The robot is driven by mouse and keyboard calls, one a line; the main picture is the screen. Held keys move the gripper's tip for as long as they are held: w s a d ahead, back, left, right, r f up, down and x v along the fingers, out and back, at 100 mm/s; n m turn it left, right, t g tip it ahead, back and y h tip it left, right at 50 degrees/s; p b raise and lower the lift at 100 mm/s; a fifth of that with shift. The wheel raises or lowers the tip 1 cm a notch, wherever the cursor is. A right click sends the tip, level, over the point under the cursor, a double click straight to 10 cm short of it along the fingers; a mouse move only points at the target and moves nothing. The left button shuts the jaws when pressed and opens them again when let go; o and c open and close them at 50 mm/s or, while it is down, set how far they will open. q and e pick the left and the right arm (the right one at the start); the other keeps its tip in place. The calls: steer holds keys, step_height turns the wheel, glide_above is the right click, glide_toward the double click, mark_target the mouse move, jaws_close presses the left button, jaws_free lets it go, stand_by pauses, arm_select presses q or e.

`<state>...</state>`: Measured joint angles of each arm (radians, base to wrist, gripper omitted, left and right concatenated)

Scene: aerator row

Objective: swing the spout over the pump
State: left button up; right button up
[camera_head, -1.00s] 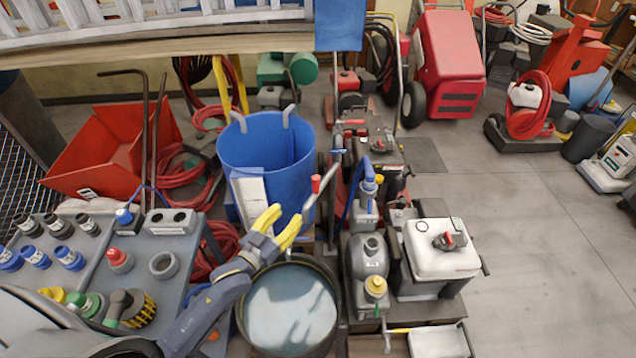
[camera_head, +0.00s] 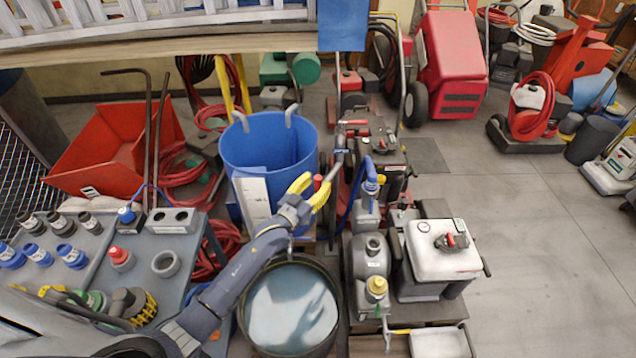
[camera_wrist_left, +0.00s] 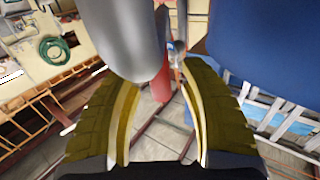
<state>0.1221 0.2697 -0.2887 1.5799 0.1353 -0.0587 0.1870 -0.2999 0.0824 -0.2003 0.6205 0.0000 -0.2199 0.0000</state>
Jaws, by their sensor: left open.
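The spout (camera_head: 333,167) is a slim grey pipe with a red grip (camera_head: 317,181), beside the blue tub's right rim. My left gripper (camera_head: 311,190) has yellow fingers, is open, and has them around the red grip; I cannot tell whether they touch it. In the left wrist view, the red grip (camera_wrist_left: 161,86) lies between the open fingers, partly behind a big grey cylinder. A grey pump-like unit with a yellow cap (camera_head: 376,286) stands right of the round basin; I cannot tell if it is the pump. My right gripper is out of view.
The blue tub (camera_head: 262,150) stands just behind the left gripper. A dark round basin (camera_head: 244,322) holding pale liquid is below the forearm. A white-topped box (camera_head: 443,248) stands to the right. A grey fittings bench (camera_head: 140,245) is at left.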

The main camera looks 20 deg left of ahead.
arm_select(q)
steer(key=shift+w+d, duration=0.15)
steer(key=shift+w, duration=0.25)
steer(key=shift+o, duration=0.4)
jaws_close()
